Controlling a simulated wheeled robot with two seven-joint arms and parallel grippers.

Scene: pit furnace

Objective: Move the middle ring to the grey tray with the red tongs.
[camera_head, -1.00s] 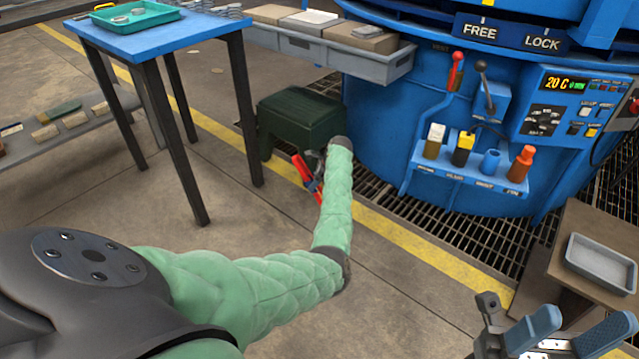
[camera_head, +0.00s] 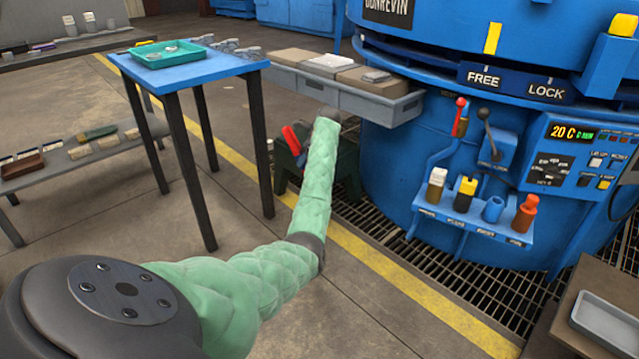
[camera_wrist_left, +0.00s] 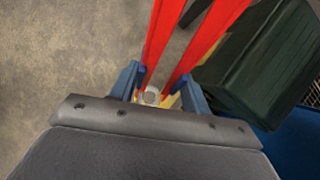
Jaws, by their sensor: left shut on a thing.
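My left gripper (camera_wrist_left: 160,88) is shut on the red tongs (camera_wrist_left: 207,45), whose two red arms run up from between its blue fingers in the left wrist view. In the head view the red tongs (camera_head: 290,138) show beside the end of my left arm, which partly hides the left gripper (camera_head: 302,157). The grey tray (camera_head: 606,322) lies on a brown table at the lower right and looks empty. Small grey pieces lie in a teal tray (camera_head: 148,63); I cannot tell which is the middle ring. My right gripper is out of view.
The teal tray stands on a blue table (camera_head: 190,76) at the left. A dark green stool (camera_head: 345,165) is behind my left gripper. A grey shelf with boxes (camera_head: 375,106) juts from the blue furnace (camera_head: 400,150). The floor in front is clear.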

